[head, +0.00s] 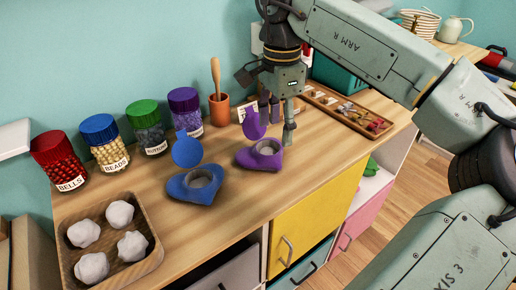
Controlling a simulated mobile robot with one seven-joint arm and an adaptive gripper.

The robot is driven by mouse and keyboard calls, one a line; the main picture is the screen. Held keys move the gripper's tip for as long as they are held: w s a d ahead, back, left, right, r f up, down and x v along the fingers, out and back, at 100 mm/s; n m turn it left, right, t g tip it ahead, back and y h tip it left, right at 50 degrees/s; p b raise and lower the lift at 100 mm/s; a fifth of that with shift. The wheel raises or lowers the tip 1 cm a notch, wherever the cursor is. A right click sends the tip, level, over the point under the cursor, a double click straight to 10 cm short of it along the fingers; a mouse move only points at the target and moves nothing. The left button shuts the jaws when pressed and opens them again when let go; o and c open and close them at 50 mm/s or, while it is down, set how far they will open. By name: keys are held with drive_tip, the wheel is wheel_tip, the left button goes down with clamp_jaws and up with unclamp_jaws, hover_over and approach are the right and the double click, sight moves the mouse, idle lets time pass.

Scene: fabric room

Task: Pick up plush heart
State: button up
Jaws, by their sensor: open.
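Two heart-shaped things lie on the wooden worktop in the head view. The purple heart (259,160) has a round grey-rimmed opening on top and a purple round flap (254,125) standing up behind it. The blue heart (193,189) to its left has a similar opening and a raised blue flap (187,151). My gripper (280,122) points down, open, just above and behind the right side of the purple heart. One finger overlaps the heart's right edge in the picture; I cannot tell whether it touches. I see nothing held between the fingers.
A wooden tray (153,254) with several white fluffy balls is at front left. Several lidded jars (150,138) and a terracotta cup (219,110) line the wall. A wooden tray of small items (352,110) lies right of my gripper. The worktop's front middle is clear.

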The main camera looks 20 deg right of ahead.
sight(275, 162)
drive_tip(key=f, duration=0.4)
drive_tip(key=shift+s, duration=0.2)
drive_tip(key=shift+a+f+p, duration=0.2)
drive_tip(key=shift+f+p, duration=0.65)
drive_tip(key=shift+f, duration=2.25)
drive_tip(key=c, duration=0.9)
drive_tip(key=shift+r, duration=0.1)
